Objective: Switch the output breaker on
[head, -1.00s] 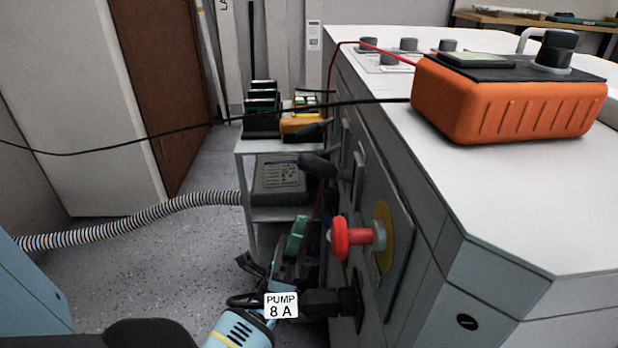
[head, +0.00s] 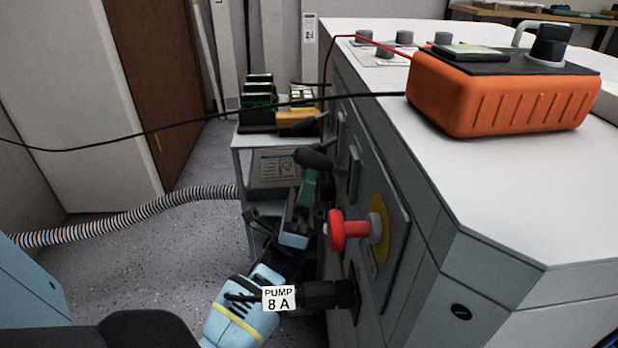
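Two black lever handles stick out from the side panel of the grey cabinet (head: 440,190), an upper one (head: 314,124) and a lower one (head: 314,158). I cannot read which one is the output breaker. My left gripper (head: 306,192) points up and away from me, beside the panel. Its green fingertip area is just below the lower lever; I cannot tell whether they touch. Whether its fingers are open or shut is hidden by the angle. My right gripper is not in view.
A red mushroom knob (head: 338,230) stands out from the panel right of my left gripper. Below it, a black plug (head: 325,295) sits at the panel, near a "PUMP 8 A" tag (head: 279,298). An orange meter (head: 500,95) is on the cabinet top. A small shelf (head: 238,142) stands behind.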

